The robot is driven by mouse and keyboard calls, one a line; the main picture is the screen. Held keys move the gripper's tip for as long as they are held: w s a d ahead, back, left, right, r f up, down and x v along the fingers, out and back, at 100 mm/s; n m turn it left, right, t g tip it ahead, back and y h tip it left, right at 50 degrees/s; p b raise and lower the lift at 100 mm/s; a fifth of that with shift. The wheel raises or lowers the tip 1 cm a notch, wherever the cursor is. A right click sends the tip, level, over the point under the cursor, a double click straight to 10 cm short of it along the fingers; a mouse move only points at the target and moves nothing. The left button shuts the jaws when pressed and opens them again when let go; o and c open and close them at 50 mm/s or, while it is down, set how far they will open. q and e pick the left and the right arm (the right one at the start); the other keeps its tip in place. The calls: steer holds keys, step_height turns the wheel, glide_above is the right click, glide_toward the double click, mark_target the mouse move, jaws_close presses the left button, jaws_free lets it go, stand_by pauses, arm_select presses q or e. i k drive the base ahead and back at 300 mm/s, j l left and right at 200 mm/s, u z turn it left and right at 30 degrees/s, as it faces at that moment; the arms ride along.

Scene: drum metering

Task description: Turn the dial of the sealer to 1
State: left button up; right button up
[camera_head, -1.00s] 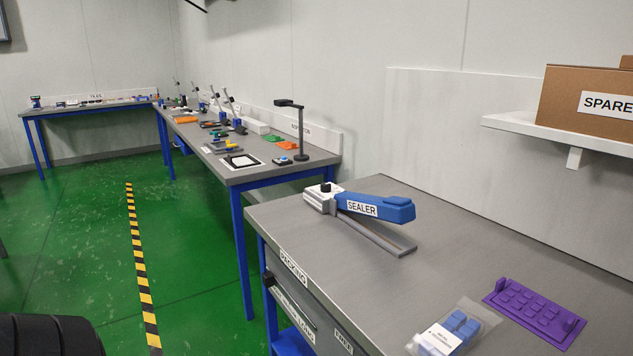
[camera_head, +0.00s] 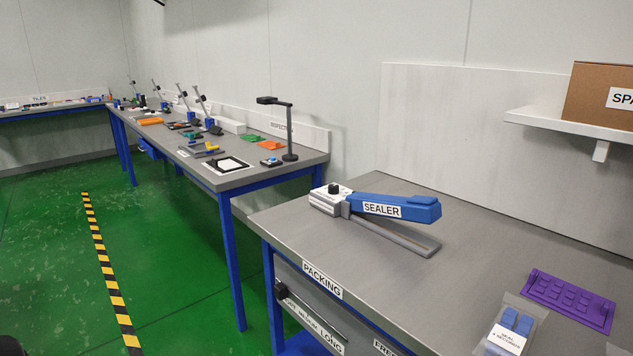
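The sealer (camera_head: 425,208) stands on the grey packing table. It has a blue upper arm with a SEALER label, tilted up over a grey lower bar, and a light grey housing (camera_head: 322,203) at its left end. A small black dial (camera_head: 334,188) sits on top of that housing. The dial's marks and setting are too small to read. Neither of my grippers shows in the head view.
The packing table (camera_head: 300,222) also holds a purple tray (camera_head: 570,298) and a clear bag with blue pieces (camera_head: 512,328) at the right. A shelf (camera_head: 555,128) with a cardboard box (camera_head: 598,95) hangs above. Green floor (camera_head: 180,270) lies open at the left.

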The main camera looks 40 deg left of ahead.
mark_target(334, 188)
steer(key=j, duration=0.9)
steer(key=i+j, duration=0.1)
steer(key=j, duration=0.85)
steer(key=i+j, duration=0.1)
steer(key=j, duration=0.35)
steer(key=i+j, duration=0.15)
steer(key=j, duration=0.3)
steer(key=i+j, duration=0.1)
steer(key=j, duration=0.35)
steer(key=i+j, duration=0.1)
steer(key=j, duration=0.35)
